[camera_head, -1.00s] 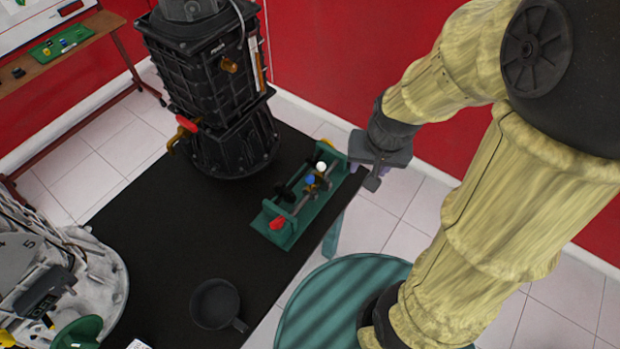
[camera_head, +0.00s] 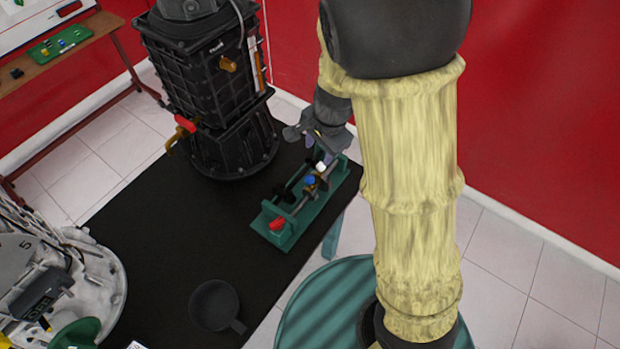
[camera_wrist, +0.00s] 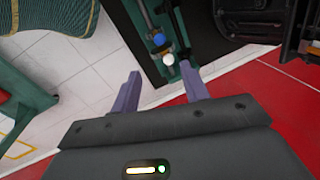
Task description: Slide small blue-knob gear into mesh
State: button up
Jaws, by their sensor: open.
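The green gear trainer (camera_head: 277,240) sits on the black table near its right edge. Its blue knob (camera_head: 310,180) and white knob (camera_head: 320,165) stand near the far end, and a red handle (camera_head: 277,224) is at the near end. The gears under the knobs are too small to make out. My gripper (camera_head: 312,141) is above the trainer's far end, apart from the knobs. In the wrist view my gripper (camera_wrist: 160,92) is open, with nothing between its purple fingers. The white knob (camera_wrist: 168,59) and blue knob (camera_wrist: 158,40) show beyond the fingertips.
A tall black engine housing (camera_head: 205,90) with a red-handled valve (camera_head: 185,124) stands close left of my gripper. A dark pan (camera_head: 215,304) lies toward the front. A grey machine (camera_head: 65,265) stands at left. The middle of the black table (camera_head: 150,220) is clear.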

aim_at(311, 177)
jog(key=f+b, duration=0.1)
jog(key=f, duration=0.4)
jog(key=w+a+f+b, duration=0.1)
jog(key=f+b, duration=0.1)
jog(key=f, duration=0.4)
jog(key=w+a+f+b, duration=0.1)
jog(key=f, duration=0.5)
jog(key=shift+w, duration=0.2)
jog(key=shift+r, duration=0.1)
grip_shut()
